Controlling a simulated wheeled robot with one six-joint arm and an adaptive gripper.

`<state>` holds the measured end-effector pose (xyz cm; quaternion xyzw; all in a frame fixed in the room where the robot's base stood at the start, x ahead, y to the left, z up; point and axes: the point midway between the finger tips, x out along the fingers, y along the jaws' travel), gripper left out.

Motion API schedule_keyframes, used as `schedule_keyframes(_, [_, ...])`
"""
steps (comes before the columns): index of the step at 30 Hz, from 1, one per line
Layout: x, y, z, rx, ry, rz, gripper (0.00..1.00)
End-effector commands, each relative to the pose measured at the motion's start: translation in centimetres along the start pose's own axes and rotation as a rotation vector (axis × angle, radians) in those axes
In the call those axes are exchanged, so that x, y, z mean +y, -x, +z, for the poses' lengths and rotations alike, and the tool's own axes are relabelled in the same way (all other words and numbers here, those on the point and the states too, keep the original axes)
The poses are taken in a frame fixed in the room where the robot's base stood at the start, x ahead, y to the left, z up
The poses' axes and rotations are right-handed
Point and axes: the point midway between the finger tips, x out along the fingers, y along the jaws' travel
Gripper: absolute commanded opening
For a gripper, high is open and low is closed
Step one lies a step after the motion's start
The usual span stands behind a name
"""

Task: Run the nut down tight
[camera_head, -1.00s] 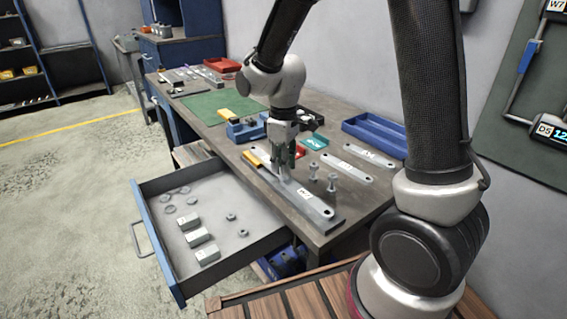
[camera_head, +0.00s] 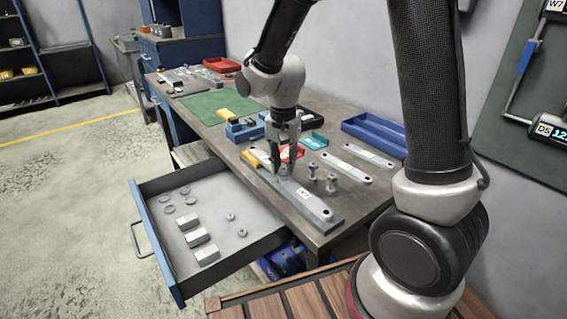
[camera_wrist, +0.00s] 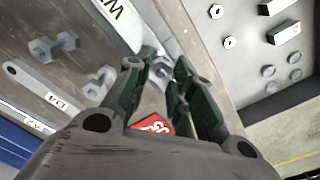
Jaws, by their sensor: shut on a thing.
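The long grey galvanized bracket (camera_head: 312,206) with a white label lies along the bench's front edge; its near end has a hole. My gripper (camera_head: 283,173) points down over the bracket, its green-padded fingers on either side of a small grey nut (camera_head: 284,169). In the wrist view, my gripper (camera_wrist: 163,82) is shut on a small grey piece (camera_wrist: 161,70) between the fingertips, which I take to be the nut. The fingers hide most of it, so I cannot tell how close it sits to the bracket.
Two upright bolts (camera_head: 331,184) stand just right of the bracket. Other labelled strips (camera_head: 346,168) and a blue tray (camera_head: 374,133) lie behind. An open drawer (camera_head: 215,208) with nuts, washers and blocks juts out at the left.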

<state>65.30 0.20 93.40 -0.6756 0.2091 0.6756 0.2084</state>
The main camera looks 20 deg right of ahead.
Motion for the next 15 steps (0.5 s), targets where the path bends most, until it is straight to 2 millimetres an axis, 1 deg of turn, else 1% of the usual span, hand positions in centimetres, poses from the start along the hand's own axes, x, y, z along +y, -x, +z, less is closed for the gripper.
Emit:
schedule_keyframes(1, [-0.13, -0.01, 0.09, -0.001, -0.088, -0.002, 0.00])
schedule_keyframes(6, [-0.16, -0.02, 0.09, -0.001, -0.412, -0.003, 0.00])
schedule_keyframes(9, [-0.18, -0.02, 0.08, -0.001, -0.561, -0.003, 0.00])
schedule_keyframes(12, [-0.21, -0.02, 0.07, -0.001, -0.640, -0.004, 0.00])
schedule_keyframes(15, [-0.23, -0.01, 0.05, -0.001, -0.658, -0.005, 0.00])
